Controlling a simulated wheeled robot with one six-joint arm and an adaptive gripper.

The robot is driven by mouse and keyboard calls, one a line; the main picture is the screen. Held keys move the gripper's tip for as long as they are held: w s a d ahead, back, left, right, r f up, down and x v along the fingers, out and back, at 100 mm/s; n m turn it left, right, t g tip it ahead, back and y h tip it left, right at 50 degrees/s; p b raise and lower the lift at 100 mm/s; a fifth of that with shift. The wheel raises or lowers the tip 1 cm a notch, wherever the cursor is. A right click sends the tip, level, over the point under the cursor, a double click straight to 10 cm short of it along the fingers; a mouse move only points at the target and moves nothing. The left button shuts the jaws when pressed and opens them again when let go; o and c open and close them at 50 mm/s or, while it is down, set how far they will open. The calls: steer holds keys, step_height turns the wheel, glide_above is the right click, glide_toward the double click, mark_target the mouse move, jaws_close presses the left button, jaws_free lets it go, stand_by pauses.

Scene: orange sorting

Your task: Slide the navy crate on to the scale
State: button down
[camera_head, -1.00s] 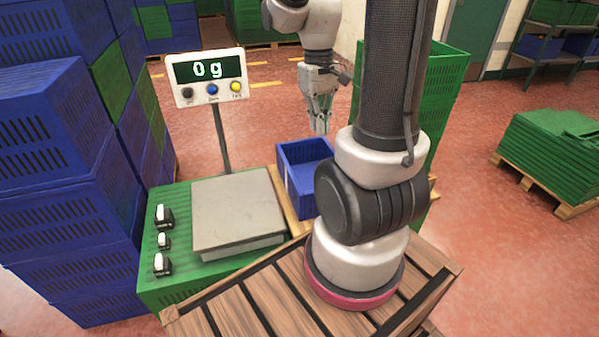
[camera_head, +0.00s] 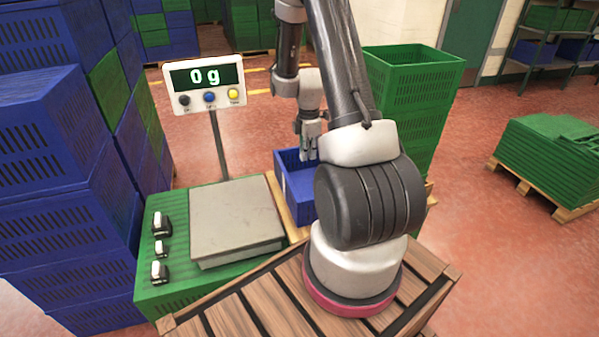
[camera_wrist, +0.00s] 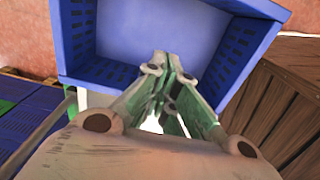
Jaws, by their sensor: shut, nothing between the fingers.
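The navy crate (camera_head: 300,195) stands on a wooden pallet just right of the scale, partly hidden behind my arm. The scale's grey plate (camera_head: 236,215) is bare, and its display (camera_head: 206,78) reads 0 g. My gripper (camera_head: 309,152) is shut and empty, over the back part of the crate's opening. In the wrist view the crate (camera_wrist: 80,35) fills the upper middle, and my shut fingertips (camera_wrist: 172,60) point down into its opening. I cannot tell whether the fingers touch a crate wall.
Three small black-and-white items (camera_head: 160,247) sit on the green scale base's left side. Stacked blue crates (camera_head: 60,190) rise at left. Tall green crates (camera_head: 415,95) stand behind right. A slatted wooden surface (camera_head: 240,310) lies in front.

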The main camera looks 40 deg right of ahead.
step_height(320, 180, down, 10)
steer(key=shift+r, duration=0.25)
steer(key=shift+w+a, duration=0.2)
steer(key=shift+a, duration=0.45)
steer(key=shift+w+a, duration=0.15)
steer(key=shift+a, duration=0.45)
steer(key=shift+w+a+f, duration=0.1)
steer(key=shift+w+a, duration=0.15)
steer(key=shift+a, duration=0.45)
steer(key=w+a, duration=0.3)
steer(key=a, duration=0.6)
steer(key=w+a, duration=0.3)
steer(key=a, duration=0.7)
steer(key=w+a, duration=0.3)
steer(key=a, duration=0.6)
steer(key=shift+w+a, duration=0.1)
steer(key=shift+a, duration=0.05)
